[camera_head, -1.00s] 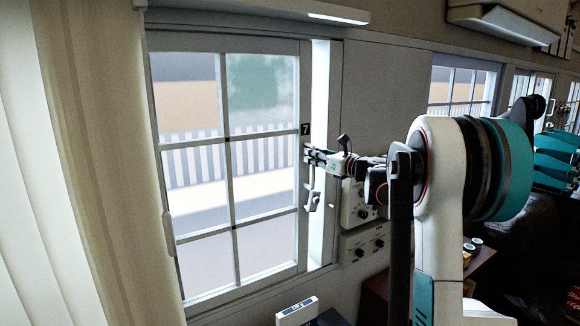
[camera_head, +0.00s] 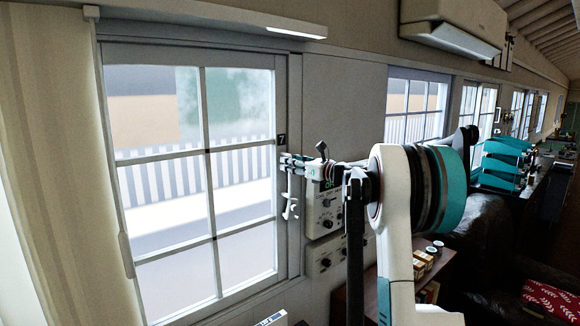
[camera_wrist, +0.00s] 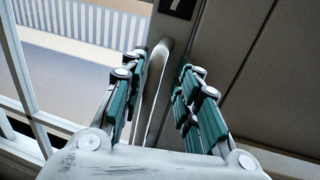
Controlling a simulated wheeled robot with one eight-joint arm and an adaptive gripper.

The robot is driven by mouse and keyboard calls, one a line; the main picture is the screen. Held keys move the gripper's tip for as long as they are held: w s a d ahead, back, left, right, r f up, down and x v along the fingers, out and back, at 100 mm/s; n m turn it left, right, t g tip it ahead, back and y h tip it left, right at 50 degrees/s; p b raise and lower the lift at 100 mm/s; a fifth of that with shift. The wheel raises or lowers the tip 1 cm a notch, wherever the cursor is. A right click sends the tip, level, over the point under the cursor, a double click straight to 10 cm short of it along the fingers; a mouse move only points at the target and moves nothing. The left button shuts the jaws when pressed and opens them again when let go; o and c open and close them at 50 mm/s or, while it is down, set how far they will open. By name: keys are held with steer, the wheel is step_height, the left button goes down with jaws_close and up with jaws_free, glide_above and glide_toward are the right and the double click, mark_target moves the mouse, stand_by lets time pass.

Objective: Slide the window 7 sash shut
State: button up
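The window 7 sash (camera_head: 208,190) is a grey-white frame with several panes. In the head view its right edge meets the right side of the window frame (camera_head: 295,110), with no open gap that I can see. A black "7" label (camera_head: 282,139) is on its right stile and shows in the wrist view (camera_wrist: 177,7). The pale upright handle (camera_wrist: 153,95) is on that stile; its lower part shows in the head view (camera_head: 290,208). My gripper (camera_wrist: 160,75) is open, with the handle between its fingers, nearer the left finger and apart from the right one.
Wall boxes with knobs (camera_head: 325,208) are right of the window, behind my arm. A beige curtain (camera_head: 60,170) hangs at the left. A low shelf (camera_head: 435,270) with small items and a dark sofa (camera_head: 490,235) are at the right.

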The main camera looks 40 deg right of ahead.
steer(key=shift+s+a+f, duration=0.1)
steer(key=shift+s, duration=0.1)
steer(key=s+d, duration=0.2)
steer(key=s, duration=0.9)
steer(key=shift+s+d, duration=0.2)
steer(key=shift+s, duration=0.1)
